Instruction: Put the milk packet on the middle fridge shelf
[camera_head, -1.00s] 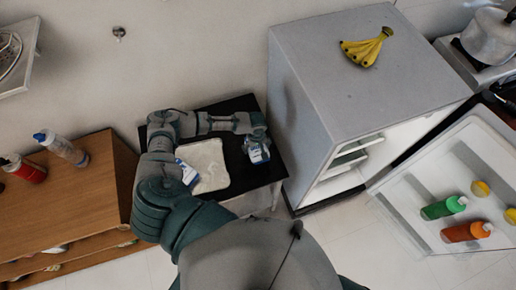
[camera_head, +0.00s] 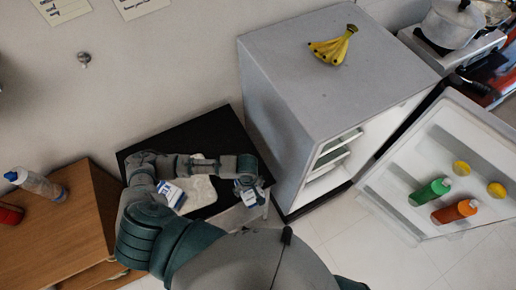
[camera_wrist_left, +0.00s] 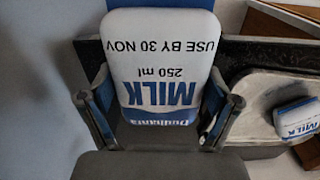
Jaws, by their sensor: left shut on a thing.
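My left gripper (camera_head: 250,184) is shut on a white and blue milk packet (camera_head: 249,197), held at the front right edge of the black table, just left of the fridge. In the left wrist view the fingers grip the packet (camera_wrist_left: 160,65) from both sides, its print upside down. The fridge (camera_head: 310,110) stands open. Its white shelves (camera_head: 338,146) show through the opening, partly hidden by the fridge's side wall. My right gripper is not in view.
A second milk packet (camera_head: 171,193) lies on a pale tray (camera_head: 201,192) on the black table (camera_head: 218,128). The open fridge door (camera_head: 400,185) holds green and orange bottles. Bananas (camera_head: 333,47) lie on the fridge top. A wooden cabinet (camera_head: 60,225) stands left.

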